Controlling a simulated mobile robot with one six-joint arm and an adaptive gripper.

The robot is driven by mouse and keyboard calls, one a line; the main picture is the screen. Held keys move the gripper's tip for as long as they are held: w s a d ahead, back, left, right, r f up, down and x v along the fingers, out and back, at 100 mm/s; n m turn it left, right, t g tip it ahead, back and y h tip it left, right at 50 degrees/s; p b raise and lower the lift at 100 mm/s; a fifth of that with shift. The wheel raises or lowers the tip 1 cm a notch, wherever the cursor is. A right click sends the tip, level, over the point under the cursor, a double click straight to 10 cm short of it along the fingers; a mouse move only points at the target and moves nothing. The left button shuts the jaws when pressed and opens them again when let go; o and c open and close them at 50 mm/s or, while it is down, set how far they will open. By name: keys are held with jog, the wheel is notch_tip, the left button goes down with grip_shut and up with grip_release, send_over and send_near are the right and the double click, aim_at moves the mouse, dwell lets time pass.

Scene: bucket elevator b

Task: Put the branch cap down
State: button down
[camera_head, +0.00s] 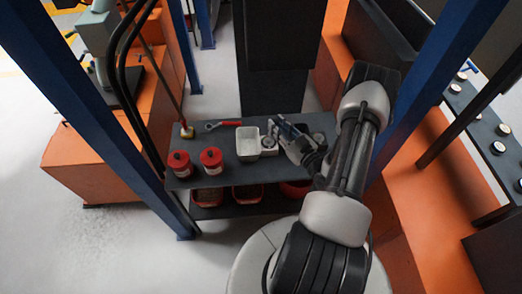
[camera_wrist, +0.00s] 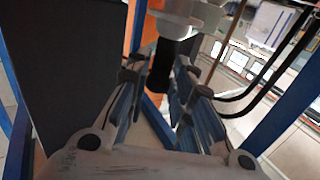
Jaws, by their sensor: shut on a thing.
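My gripper (camera_head: 281,129) is over the dark table in the head view, just right of the white open container. In the wrist view its two blue-grey fingers (camera_wrist: 160,88) are closed around a black stem (camera_wrist: 162,66). The stem joins a pale grey flanged piece (camera_wrist: 187,14) at the top of that view, which looks like the branch cap. In the head view a small grey round piece (camera_head: 269,143) shows beside the fingertips and is partly hidden. I cannot tell whether the cap touches the table.
The table (camera_head: 222,137) carries two red cans (camera_head: 210,160), the white container (camera_head: 247,143) and a red wrench (camera_head: 224,125). Red bins (camera_head: 247,192) sit on the shelf below. Blue posts (camera_head: 118,130) stand close at both sides. A dark column (camera_head: 277,55) rises behind.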

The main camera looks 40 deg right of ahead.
notch_tip(320, 180, down, 18)
jog(key=b, duration=0.5)
jog(key=shift+d+r, duration=0.1)
jog(key=shift+r, duration=0.05)
jog(key=shift+f, duration=0.2)
jog(key=c, duration=1.4)
grip_release()
